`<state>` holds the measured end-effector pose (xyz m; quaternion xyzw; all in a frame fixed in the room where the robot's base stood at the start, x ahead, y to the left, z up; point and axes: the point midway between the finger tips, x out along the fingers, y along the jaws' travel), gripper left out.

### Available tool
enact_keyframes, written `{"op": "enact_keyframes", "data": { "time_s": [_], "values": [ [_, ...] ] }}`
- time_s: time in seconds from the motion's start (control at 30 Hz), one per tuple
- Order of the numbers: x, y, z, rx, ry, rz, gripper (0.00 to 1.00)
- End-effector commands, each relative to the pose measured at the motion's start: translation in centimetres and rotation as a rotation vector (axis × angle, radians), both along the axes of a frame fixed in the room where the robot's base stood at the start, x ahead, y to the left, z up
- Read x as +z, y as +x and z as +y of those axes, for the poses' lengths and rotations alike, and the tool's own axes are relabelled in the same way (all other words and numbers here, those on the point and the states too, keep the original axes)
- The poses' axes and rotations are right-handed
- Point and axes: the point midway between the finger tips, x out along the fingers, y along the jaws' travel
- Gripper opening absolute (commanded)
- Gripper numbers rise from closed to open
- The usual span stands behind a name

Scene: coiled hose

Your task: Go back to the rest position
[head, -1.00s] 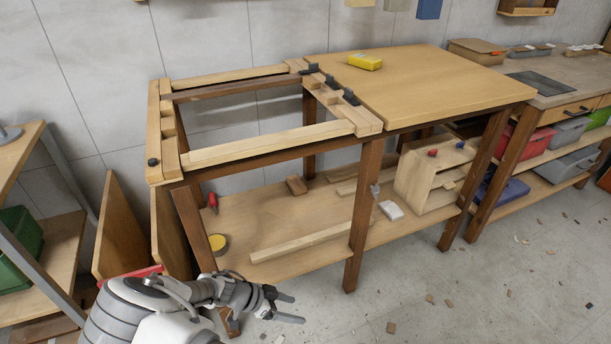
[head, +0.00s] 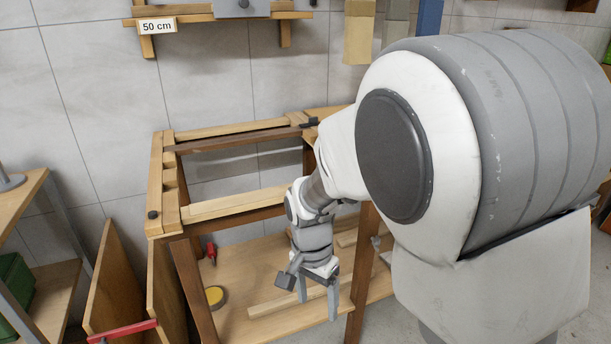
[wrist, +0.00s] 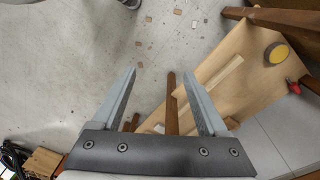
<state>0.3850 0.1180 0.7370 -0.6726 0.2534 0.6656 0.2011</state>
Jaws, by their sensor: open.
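My gripper (head: 318,292) hangs pointing down in front of the workbench in the head view, with its fingers apart and nothing between them. It also shows in the wrist view (wrist: 165,95), open and empty, with the floor and a brown bench leg beyond the fingers. My arm is raised and bent, and its large white and grey links cover the right half of the head view. They hide most of the bench's right side.
The bench frame (head: 240,203) and its lower shelf (head: 240,330) stand close by the gripper. A wooden strip (head: 275,300), a yellow round thing (head: 215,296) and a red tool (head: 211,252) lie on the shelf. A red clamp (head: 122,332) and leaning boards are at left. Bare floor (wrist: 60,60) shows in the wrist view.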

Motion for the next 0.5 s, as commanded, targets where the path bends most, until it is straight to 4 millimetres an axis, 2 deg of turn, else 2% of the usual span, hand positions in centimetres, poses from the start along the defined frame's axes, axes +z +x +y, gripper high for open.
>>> {"op": "enact_keyframes", "data": {
  "time_s": [0.03,0.2,0.5],
  "values": [
    [1.7,-0.4,-0.8,0.025,0.030,-0.021,0.77],
    [6.0,-2.0,-3.2,0.141,0.094,-0.092,0.77],
    [12.2,-6.3,-7.3,0.356,0.112,-0.256,0.77]
  ]
}}
